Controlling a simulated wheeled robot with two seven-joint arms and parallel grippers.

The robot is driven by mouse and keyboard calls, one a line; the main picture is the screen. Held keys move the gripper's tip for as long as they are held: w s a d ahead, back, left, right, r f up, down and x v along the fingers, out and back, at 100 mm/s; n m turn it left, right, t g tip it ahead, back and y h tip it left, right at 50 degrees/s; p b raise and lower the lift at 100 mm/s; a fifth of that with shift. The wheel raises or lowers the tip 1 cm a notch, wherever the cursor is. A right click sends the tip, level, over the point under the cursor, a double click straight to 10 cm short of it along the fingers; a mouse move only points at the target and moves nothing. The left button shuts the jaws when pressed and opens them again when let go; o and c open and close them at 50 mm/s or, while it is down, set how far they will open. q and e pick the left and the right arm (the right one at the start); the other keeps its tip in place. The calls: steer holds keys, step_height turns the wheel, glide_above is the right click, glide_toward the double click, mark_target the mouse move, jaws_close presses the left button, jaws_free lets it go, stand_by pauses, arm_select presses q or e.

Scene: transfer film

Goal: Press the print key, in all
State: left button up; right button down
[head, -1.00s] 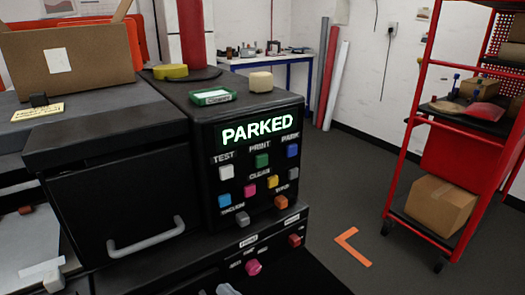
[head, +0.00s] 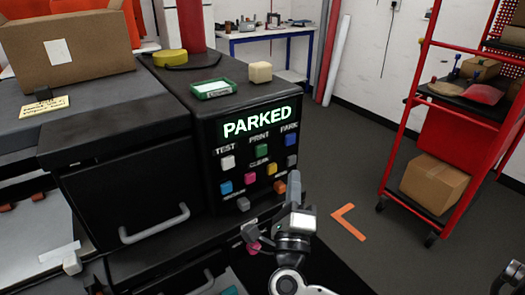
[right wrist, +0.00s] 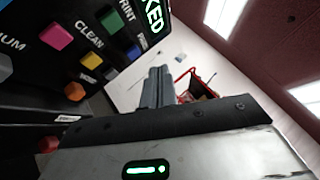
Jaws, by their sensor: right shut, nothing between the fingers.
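The print key (head: 262,151) is a green square button under the PRINT label on the black machine panel. It also shows in the right wrist view (right wrist: 112,21), at the upper left and tilted. The lit display (head: 257,122) above it reads PARKED. My right gripper (head: 295,180) is shut and empty. In the head view its fingertips appear below and to the right of the green key, beside the orange key (head: 280,187). In the right wrist view the shut fingers (right wrist: 157,86) stand apart from the green key. My left gripper is not in view.
Other keys sit close around it: white (head: 228,162), blue (head: 291,139), pink (head: 250,178) and yellow (head: 272,169). A green-rimmed tray (head: 213,89) and a cream block (head: 260,72) lie on top of the machine. A red rack (head: 412,110) stands at the right, with floor between.

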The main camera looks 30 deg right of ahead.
steer(key=b, duration=0.2)
glide_toward(267, 147)
steer(key=w+d+r, duration=0.1)
steer(key=d+r, duration=0.2)
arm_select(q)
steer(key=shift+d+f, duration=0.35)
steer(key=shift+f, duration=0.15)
arm_select(e)
steer(key=shift+w+d, duration=0.15)
steer(key=shift+w, duration=0.8)
arm_select(q)
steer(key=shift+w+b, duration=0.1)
steer(key=shift+b, duration=0.2)
arm_select(e)
steer(key=shift+w, duration=0.1)
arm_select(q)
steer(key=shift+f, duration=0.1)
arm_select(e)
steer(key=shift+w, duration=0.3)
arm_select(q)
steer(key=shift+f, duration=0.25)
arm_select(e)
steer(key=shift+w, duration=0.45)
stand_by(0.5)
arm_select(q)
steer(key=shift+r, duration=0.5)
arm_select(e)
steer(key=shift+s, duration=0.9)
